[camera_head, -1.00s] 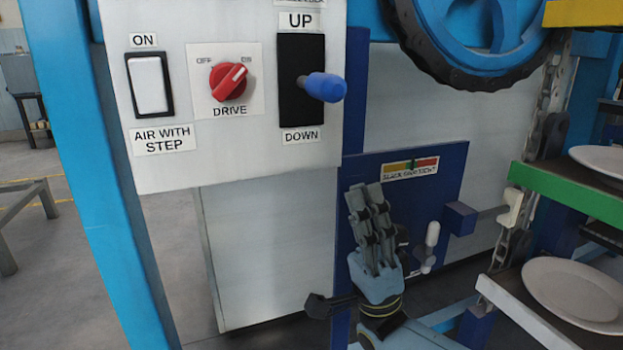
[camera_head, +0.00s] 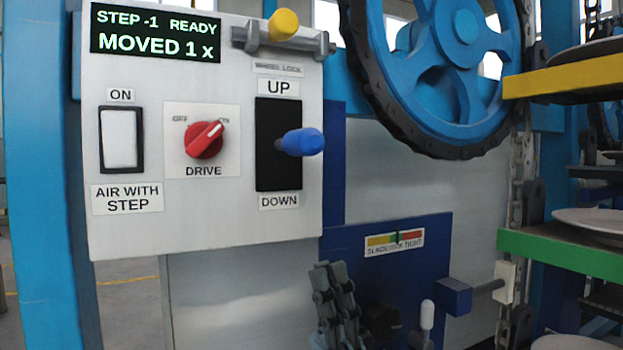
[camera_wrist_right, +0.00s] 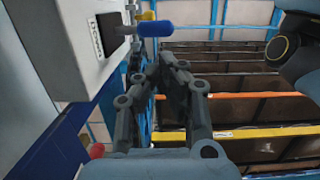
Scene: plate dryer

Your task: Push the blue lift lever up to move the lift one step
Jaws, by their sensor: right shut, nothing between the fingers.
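The blue lift lever (camera_head: 300,142) sticks out of a black slot (camera_head: 278,175) between the UP and DOWN labels, about mid-slot. It also shows in the right wrist view (camera_wrist_right: 155,29). My right gripper (camera_head: 332,268) is shut and empty, fingers upward, below the control panel and apart from the lever. In the right wrist view, the lever is beyond the fingertips (camera_wrist_right: 168,62). The lift's yellow shelf (camera_head: 565,75) and green shelf (camera_head: 562,252) are at the right, with plates (camera_head: 600,219). The display (camera_head: 155,33) reads "STEP -1 READY, MOVED 1 x". My left gripper is not in view.
The white panel (camera_head: 225,215) also carries a red drive knob (camera_head: 204,140), a white switch (camera_head: 121,138) and a yellow-knobbed wheel lock (camera_head: 284,23). A large blue wheel (camera_head: 455,60) stands right of it. A white-tipped handle (camera_head: 427,314) is right of my right gripper.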

